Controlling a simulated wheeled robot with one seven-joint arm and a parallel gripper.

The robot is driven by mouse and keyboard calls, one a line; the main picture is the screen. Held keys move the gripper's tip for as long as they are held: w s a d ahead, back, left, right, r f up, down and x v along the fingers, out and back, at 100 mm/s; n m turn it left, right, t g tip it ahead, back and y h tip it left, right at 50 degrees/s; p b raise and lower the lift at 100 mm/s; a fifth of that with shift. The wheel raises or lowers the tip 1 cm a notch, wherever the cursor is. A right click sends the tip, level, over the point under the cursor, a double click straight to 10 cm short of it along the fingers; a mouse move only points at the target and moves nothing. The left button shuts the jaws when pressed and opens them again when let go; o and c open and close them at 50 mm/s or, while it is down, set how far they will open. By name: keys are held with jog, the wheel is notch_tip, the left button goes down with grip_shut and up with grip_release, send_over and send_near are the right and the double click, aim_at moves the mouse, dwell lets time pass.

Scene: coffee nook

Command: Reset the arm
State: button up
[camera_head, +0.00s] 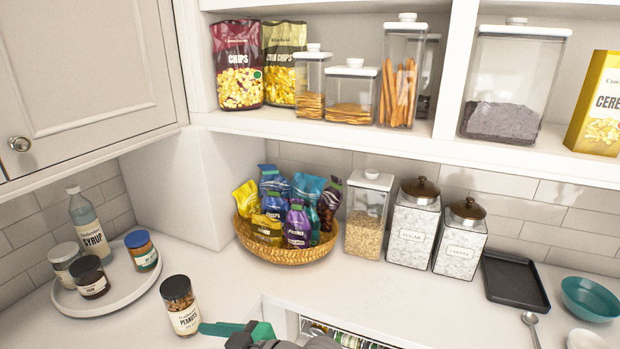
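My gripper (222,329) shows at the bottom edge of the head view, low over the front of the white counter. One green finger points left toward a jar labelled peanuts (181,306). The fingertip lies close to the jar's lower right side in the picture. I cannot tell whether it touches the jar. The jar stands upright on the counter with a dark lid. The second finger is not clearly visible, so the opening of the gripper is unclear. The rest of my arm is cut off by the frame.
A round white tray (118,300) with a syrup bottle (90,228) and several jars stands left. A wicker basket (285,257) of snack bags, canisters (412,228), a black tray (514,281) and a teal bowl (590,298) line the back. An open drawer (345,336) shows below the counter edge.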

jog(key=s+d+f+m+t+h, duration=0.2)
jog(key=d+f+m+t+h, duration=0.35)
jog(key=f, duration=0.55)
jog(key=s+d+f+m+t+h, duration=0.35)
jog(key=d+f+m, duration=0.35)
jog(key=f, duration=0.4)
jog(key=s+d+f+m+t+h, duration=0.1)
jog(key=s+d+f+m+h, duration=0.25)
jog(key=s+d, duration=0.45)
jog(key=s+d+r+n+t+h, duration=0.1)
jog(key=s+r, duration=0.4)
jog(key=s, duration=0.9)
jog(key=shift+s+n, duration=0.15)
jog(key=shift+n, duration=0.65)
